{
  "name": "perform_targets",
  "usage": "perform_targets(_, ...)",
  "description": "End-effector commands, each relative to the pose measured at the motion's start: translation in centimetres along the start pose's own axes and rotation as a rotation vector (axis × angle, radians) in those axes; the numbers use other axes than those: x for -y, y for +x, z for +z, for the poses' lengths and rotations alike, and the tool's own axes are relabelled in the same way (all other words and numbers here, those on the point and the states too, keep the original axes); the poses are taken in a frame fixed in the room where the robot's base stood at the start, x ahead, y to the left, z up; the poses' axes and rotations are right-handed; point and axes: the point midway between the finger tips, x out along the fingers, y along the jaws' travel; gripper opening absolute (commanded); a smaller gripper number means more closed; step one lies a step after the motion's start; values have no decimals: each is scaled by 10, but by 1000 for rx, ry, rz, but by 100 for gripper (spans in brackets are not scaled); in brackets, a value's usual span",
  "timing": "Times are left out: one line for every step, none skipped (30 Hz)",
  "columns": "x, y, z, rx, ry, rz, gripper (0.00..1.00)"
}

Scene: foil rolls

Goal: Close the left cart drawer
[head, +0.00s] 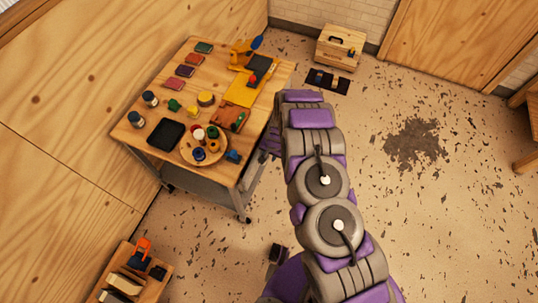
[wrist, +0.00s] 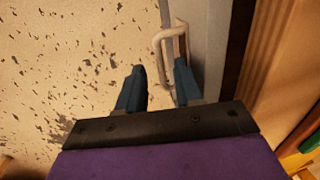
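The cart (head: 270,88) has a wooden top and a grey body, and stands left of my arm in the head view. A grey panel (head: 195,187) shows under its near edge. In the wrist view a pale bent handle (wrist: 158,40) stands out from a grey front (wrist: 205,40), probably a drawer's. My gripper (wrist: 159,67) is open, its two blue fingers apart. The handle's bar reaches down between the fingertips, close to the right finger; contact cannot be told. In the head view my arm mostly hides the gripper beside the cart's right side. How far the drawer stands out cannot be told.
Paint jars, a round tray (head: 187,153), a black tablet (head: 166,136) and coloured blocks lie on the cart top. A wooden box (head: 338,48) and dark mat (head: 322,80) are behind. A crate (head: 150,290) stands at lower left.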

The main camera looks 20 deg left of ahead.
Motion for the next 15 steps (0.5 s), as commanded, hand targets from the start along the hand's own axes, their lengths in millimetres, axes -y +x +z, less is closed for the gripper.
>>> perform_targets(0,1,0,0,0,1,35)
perform_targets(1,1,0,0,0,1,35)
perform_targets(1,1,0,0,0,1,35)
perform_targets(1,1,0,0,1,1,35)
perform_targets(1,1,0,0,1,2,35)
perform_targets(2,1,0,0,1,2,35)
perform_targets(2,1,0,0,1,2,32)
perform_targets(2,1,0,0,1,2,29)
perform_targets(2,1,0,0,1,2,25)
perform_targets(2,1,0,0,1,2,22)
perform_targets(2,1,0,0,1,2,20)
perform_targets(1,1,0,0,1,2,16)
perform_targets(1,1,0,0,1,2,13)
perform_targets(1,1,0,0,1,2,10)
perform_targets(1,0,0,0,0,1,6)
